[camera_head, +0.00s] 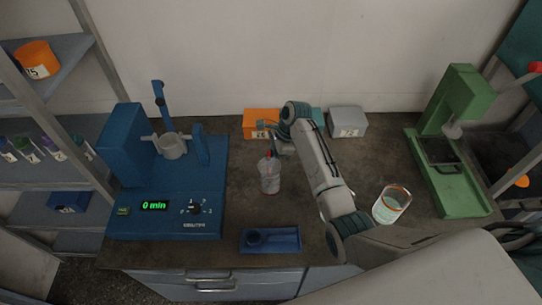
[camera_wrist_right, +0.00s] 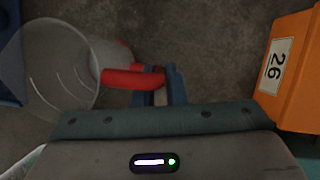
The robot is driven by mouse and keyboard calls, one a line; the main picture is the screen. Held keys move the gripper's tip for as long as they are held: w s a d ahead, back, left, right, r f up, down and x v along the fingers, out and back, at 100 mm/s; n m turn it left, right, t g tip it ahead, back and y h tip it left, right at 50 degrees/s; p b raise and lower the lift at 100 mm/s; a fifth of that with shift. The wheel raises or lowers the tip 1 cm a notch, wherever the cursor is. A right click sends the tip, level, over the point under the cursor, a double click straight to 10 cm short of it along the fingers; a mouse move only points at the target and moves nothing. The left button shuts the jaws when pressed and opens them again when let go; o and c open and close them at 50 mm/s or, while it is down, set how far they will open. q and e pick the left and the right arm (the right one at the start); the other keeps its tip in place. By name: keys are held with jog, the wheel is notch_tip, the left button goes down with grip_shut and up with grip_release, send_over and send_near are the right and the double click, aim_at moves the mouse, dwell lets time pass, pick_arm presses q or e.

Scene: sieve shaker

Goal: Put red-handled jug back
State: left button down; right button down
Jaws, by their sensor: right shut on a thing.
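The red-handled jug (camera_head: 270,180) is a clear, upright vessel in the middle of the workbench area, right of the blue machine. In the right wrist view the clear jug (camera_wrist_right: 62,72) is at the left, with its red handle (camera_wrist_right: 128,78) reaching to the fingers. My right gripper (camera_head: 270,153) is shut on the handle, and its blue fingers (camera_wrist_right: 160,86) close around the handle's end. I cannot tell whether the jug's base touches the bench. My left gripper is not in view.
A blue machine (camera_head: 125,212) reading "0 min" stands left. A blue tray (camera_head: 270,240) lies in front. A glass beaker (camera_head: 391,206) stands right, near a green press (camera_head: 463,190). An orange box (camera_head: 262,119) and a grey box (camera_head: 348,120) stand behind. Shelves (camera_head: 60,85) are far left.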

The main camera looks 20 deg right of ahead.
jog(key=shift+f, duration=0.1)
jog(key=c, duration=1.5)
grip_release()
jog(key=b+v, duration=0.2)
jog(key=v, duration=1)
jog(key=shift+b, duration=0.35)
